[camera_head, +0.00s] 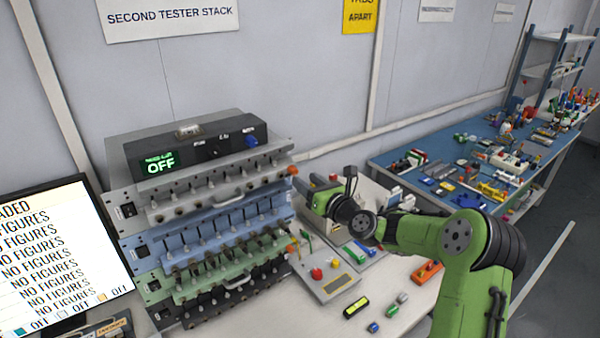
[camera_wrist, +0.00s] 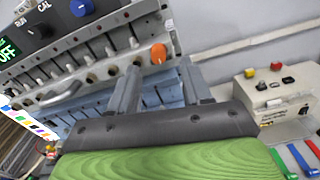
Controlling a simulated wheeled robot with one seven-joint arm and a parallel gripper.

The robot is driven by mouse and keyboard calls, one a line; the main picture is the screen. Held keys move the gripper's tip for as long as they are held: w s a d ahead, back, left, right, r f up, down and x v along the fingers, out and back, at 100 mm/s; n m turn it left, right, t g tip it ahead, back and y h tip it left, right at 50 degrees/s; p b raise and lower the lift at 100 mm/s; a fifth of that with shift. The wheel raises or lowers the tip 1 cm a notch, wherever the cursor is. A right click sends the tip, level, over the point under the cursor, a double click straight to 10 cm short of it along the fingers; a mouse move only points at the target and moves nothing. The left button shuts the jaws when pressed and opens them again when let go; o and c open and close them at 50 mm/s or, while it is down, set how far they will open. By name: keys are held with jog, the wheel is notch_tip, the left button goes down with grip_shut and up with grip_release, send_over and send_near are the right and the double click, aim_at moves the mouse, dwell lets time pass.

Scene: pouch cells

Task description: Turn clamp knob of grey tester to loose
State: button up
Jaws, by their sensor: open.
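The grey tester (camera_head: 165,213) is the light grey panel high in the stack, under a dark box whose display reads OFF. An orange knob (camera_head: 292,170) sits at its right end. In the wrist view, this orange knob (camera_wrist: 158,53) shows just beyond and between the fingertips, apparently clear of them. My gripper (camera_wrist: 162,78) is open, its two grey fingers reaching toward the knob. In the head view, my gripper is right of the stack, mostly hidden by my green wrist. I cannot tell the knob's setting.
Blue, green and dark testers (camera_head: 190,237) lie below the grey one, with levers and handles sticking out. A monitor (camera_head: 65,255) stands at left. Right of the stack are a panel with a red button (camera_head: 316,274) and small coloured parts on the white table.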

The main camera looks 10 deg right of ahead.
aim_at(293, 171)
jog(key=x, duration=0.4)
jog(key=shift+w+a, duration=0.15)
grip_shut()
jog(key=shift+n, duration=0.4)
jog(key=shift+f+n+b, duration=0.1)
jog(key=shift+n+b, duration=9.75)
jog(key=shift+n, duration=6.45)
